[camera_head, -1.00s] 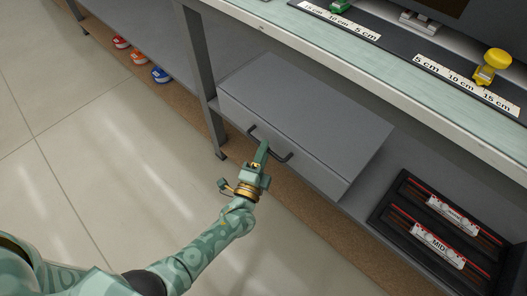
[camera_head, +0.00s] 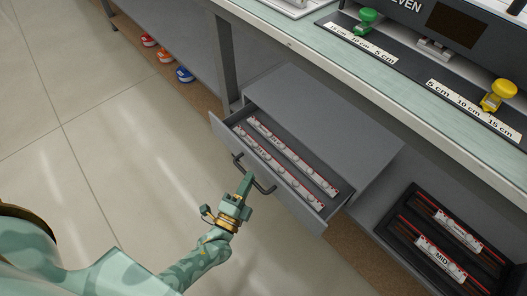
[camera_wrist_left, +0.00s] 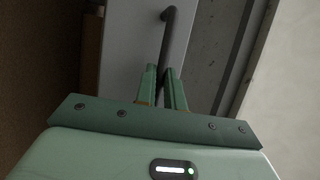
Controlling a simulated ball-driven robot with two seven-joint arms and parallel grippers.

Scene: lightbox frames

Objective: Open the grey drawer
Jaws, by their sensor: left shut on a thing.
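The grey drawer (camera_head: 264,180) is pulled out from its grey cabinet (camera_head: 318,118) under the bench. Inside it lie long red and white packs (camera_head: 290,153) in two rows. A dark bar handle (camera_head: 264,189) is on the drawer front. My left gripper (camera_head: 246,181) is at the handle, its fingers shut on it. In the left wrist view the two green fingers (camera_wrist_left: 164,88) close around the dark handle bar (camera_wrist_left: 168,45), which runs up from between them. The right gripper is in neither current view.
A black tray (camera_head: 385,232) with labelled packs sits on the shelf right of the cabinet. The bench top (camera_head: 300,33) overhangs the cabinet. A table leg (camera_head: 226,65) stands left of it. Small coloured items (camera_head: 166,57) lie at the back left. The floor (camera_head: 110,150) before the drawer is clear.

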